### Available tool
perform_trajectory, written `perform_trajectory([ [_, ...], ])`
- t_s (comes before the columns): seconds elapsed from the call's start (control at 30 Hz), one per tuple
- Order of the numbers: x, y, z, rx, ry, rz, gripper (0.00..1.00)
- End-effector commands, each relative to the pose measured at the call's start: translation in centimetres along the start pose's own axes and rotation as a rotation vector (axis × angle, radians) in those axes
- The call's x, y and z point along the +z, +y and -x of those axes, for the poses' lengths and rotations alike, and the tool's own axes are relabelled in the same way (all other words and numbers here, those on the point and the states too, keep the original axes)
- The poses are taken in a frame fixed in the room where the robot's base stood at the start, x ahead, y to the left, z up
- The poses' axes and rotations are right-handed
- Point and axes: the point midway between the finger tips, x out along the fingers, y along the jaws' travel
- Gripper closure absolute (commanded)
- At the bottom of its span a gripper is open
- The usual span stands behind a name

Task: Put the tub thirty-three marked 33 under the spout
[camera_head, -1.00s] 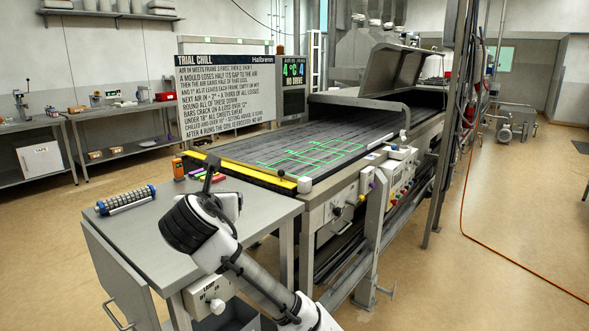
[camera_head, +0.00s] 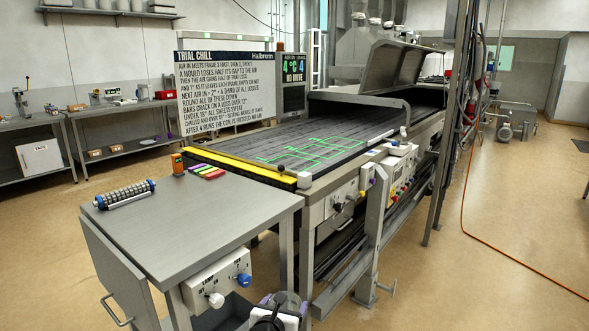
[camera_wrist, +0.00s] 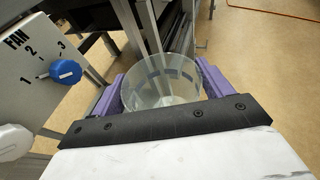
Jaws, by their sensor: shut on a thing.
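In the wrist view, my gripper (camera_wrist: 160,88) has its purple fingers shut on a clear, see-through tub (camera_wrist: 162,90), one finger on each side of it. The tub looks empty and I see into it from above. No number 33 can be read on it. In the head view, my gripper (camera_head: 284,304) is low at the bottom edge, beside the grey table's front right corner, with part of the tub (camera_head: 288,297) just showing. I cannot make out a spout in either view.
A panel with a blue fan knob (camera_wrist: 65,72) and a white knob (camera_wrist: 12,142) is close on the left. The grey table (camera_head: 190,225) holds a roller (camera_head: 124,194). The long belt machine (camera_head: 330,145) stands behind. Open floor (camera_head: 480,260) lies to the right.

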Motion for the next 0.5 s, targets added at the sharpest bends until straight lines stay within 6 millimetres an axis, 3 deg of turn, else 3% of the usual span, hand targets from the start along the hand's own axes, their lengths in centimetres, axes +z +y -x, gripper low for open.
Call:
perform_trajectory([
  [0.03,-2.7,-0.6,0.1,-0.010,0.011,-0.004,0.47],
  [0.2,-9.2,-2.7,0.8,-0.031,0.010,-0.008,0.47],
  [0.4,-14.8,-4.2,2.2,-0.030,0.006,-0.010,0.47],
  [0.5,-16.2,-4.6,2.7,-0.026,0.003,-0.010,0.47],
])
